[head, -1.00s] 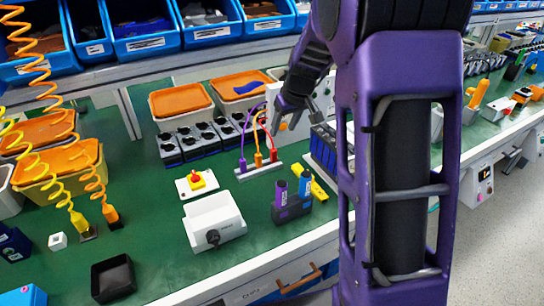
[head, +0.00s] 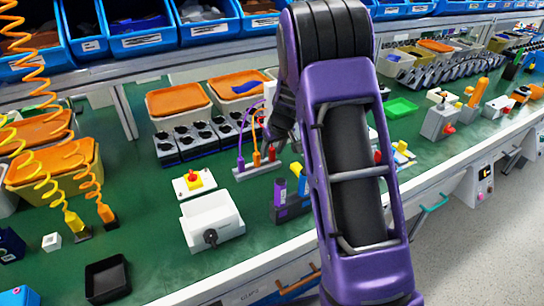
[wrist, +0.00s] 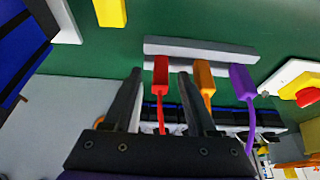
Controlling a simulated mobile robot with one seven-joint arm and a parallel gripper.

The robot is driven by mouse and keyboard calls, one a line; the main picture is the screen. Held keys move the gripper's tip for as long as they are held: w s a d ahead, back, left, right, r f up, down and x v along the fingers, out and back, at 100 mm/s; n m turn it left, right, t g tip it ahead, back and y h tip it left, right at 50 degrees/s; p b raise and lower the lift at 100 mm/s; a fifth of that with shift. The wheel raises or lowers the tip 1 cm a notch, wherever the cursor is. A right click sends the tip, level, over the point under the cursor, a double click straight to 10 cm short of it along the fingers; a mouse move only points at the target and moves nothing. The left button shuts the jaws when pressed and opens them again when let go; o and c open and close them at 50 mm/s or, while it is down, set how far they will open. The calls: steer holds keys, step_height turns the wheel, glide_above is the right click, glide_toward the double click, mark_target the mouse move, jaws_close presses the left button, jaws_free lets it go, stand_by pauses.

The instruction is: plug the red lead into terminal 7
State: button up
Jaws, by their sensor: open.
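The red lead's plug (wrist: 160,76) stands in a grey holder strip (wrist: 200,49) beside an orange plug (wrist: 204,80) and a purple plug (wrist: 242,82). My gripper (wrist: 161,73) is open, with one finger on each side of the red plug in the wrist view. The fingers do not visibly press on it. In the head view my gripper (head: 274,139) is just above the red plug (head: 271,154), at the right end of the holder (head: 256,172). I cannot make out terminal 7; my arm hides much of the area behind it.
A white box with a black knob (head: 212,221) and a red button on a yellow base (head: 194,182) stand to the left. A dark holder with purple pieces (head: 291,200) is in front. Grey-black blocks (head: 196,140) stand behind. Green bench is clear between.

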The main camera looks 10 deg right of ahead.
jaws_close()
steer(key=shift+r, duration=0.1)
stand_by(0.4)
steer(key=shift+r, duration=0.35)
step_height(320, 180, up, 10)
steer(key=d+p, duration=0.1)
steer(key=p, duration=0.1)
steer(key=s+d+r+p, duration=0.1)
steer(key=d+r, duration=0.3)
steer(key=d, duration=0.4)
steer(key=s+d+r+p, duration=0.2)
steer(key=d+r, duration=0.2)
steer(key=d, duration=0.4)
steer(key=shift+s+d+r+p, duration=0.15)
steer(key=shift+d+r+p, duration=0.15)
steer(key=shift+d+r, duration=0.1)
